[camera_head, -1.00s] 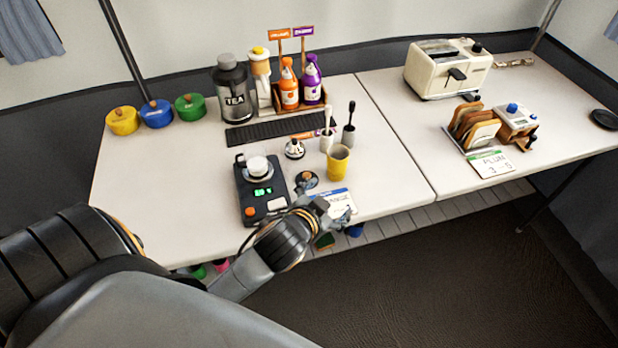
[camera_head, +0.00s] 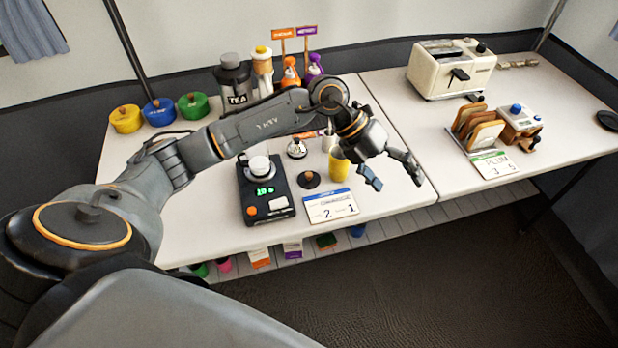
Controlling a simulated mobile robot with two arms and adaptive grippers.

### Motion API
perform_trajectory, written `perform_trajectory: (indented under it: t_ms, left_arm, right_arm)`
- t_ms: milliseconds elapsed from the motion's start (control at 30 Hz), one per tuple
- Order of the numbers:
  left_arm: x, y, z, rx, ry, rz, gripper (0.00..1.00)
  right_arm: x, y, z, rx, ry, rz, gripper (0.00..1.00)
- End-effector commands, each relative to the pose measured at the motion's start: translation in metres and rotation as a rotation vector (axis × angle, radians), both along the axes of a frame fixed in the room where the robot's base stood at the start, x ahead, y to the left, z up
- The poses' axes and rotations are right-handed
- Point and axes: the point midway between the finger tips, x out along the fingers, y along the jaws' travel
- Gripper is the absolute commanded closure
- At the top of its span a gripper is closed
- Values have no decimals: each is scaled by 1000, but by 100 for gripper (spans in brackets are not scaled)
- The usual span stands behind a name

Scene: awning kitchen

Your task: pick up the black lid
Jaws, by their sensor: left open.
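A small round black lid (camera_head: 309,180) with an orange-brown knob lies on the white table, between the black scale and the yellow cup. My left arm reaches in from the left, over the back of the scale and the lid. My left gripper (camera_head: 393,173) is open and empty, to the right of the lid and just right of the yellow cup, which it partly hides. It is apart from the lid. My right gripper is not in view.
A black scale (camera_head: 264,199) with a white-topped item stands left of the lid. A number card (camera_head: 331,206) lies in front and the yellow cup (camera_head: 339,168) stands to the right. A toaster (camera_head: 451,69) and bread rack (camera_head: 478,130) are on the right table.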

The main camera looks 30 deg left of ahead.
Motion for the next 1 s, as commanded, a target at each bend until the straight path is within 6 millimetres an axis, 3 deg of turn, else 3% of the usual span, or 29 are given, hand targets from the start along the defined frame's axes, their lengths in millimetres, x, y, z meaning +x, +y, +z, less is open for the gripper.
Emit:
perform_trajectory:
  t_ms: [33,100,200,333,467,800,1000]
  left_arm:
    - [9,37,-6,149,20,18,15]
    - [14,86,-11,336,63,54,15]
    - [17,146,-8,546,125,122,15]
    - [14,195,2,709,184,194,15]
    - [12,211,1,763,209,220,15]
    - [11,211,-61,763,212,216,15]
    - [11,211,-79,762,209,217,15]
  right_arm:
    - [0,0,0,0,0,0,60]
    - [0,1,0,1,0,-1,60]
    - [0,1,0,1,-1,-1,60]
    - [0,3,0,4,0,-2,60]
    - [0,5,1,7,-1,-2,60]
    - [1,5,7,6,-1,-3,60]
    - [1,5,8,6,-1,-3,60]
